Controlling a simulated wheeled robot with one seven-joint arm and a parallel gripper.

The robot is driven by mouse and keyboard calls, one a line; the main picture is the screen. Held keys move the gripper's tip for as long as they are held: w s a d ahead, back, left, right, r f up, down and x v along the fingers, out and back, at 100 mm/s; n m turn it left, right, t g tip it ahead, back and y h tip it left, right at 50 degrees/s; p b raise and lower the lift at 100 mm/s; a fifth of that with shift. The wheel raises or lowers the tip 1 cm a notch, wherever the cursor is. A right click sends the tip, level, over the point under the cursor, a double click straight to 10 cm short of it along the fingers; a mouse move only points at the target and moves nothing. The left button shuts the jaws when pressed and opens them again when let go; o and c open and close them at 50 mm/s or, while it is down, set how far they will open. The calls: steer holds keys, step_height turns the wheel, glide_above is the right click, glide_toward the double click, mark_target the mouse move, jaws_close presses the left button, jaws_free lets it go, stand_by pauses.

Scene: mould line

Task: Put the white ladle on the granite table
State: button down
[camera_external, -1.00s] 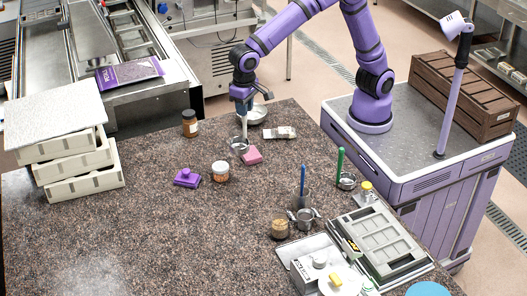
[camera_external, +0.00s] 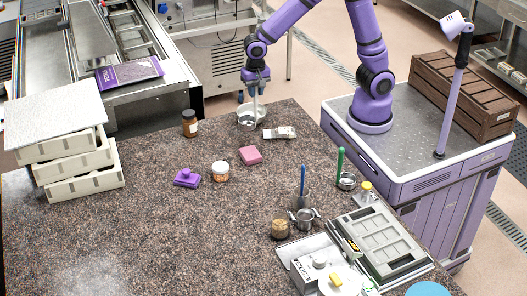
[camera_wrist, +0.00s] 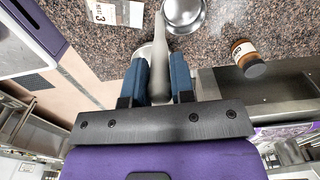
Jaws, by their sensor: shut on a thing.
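My gripper (camera_external: 254,93) is shut on the pale handle of the white ladle (camera_wrist: 158,72) at the far edge of the granite table (camera_external: 150,235). In the wrist view the handle runs between the two blue fingers (camera_wrist: 160,82), and a round metallic cup (camera_wrist: 184,14) shows by its far end. In the external view the handle points down at a pale bowl (camera_external: 243,116) by the table's far edge. The ladle's cup overlaps this bowl there; I cannot tell whether it touches it. In the wrist view the bowl is mostly hidden behind the handle and fingers.
A brown jar (camera_external: 190,124) stands left of the bowl, a packet (camera_external: 280,132) lies right of it, and a pink block (camera_external: 250,155) lies in front. The table's left front is clear.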

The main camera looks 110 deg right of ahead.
mark_target(255, 101)
step_height(255, 101, down, 4)
steer(key=shift+f, duration=0.1)
steer(key=shift+w+f, duration=0.15)
steer(key=shift+w, duration=0.15)
steer(key=w+d+f, duration=0.2)
steer(key=w, duration=0.5)
steer(key=w+d+f, duration=0.1)
steer(key=w+f, duration=0.2)
steer(key=w, duration=0.5)
steer(key=shift+d, duration=0.35)
steer(key=shift+f, duration=0.1)
steer(key=c, duration=1)
jaws_free()
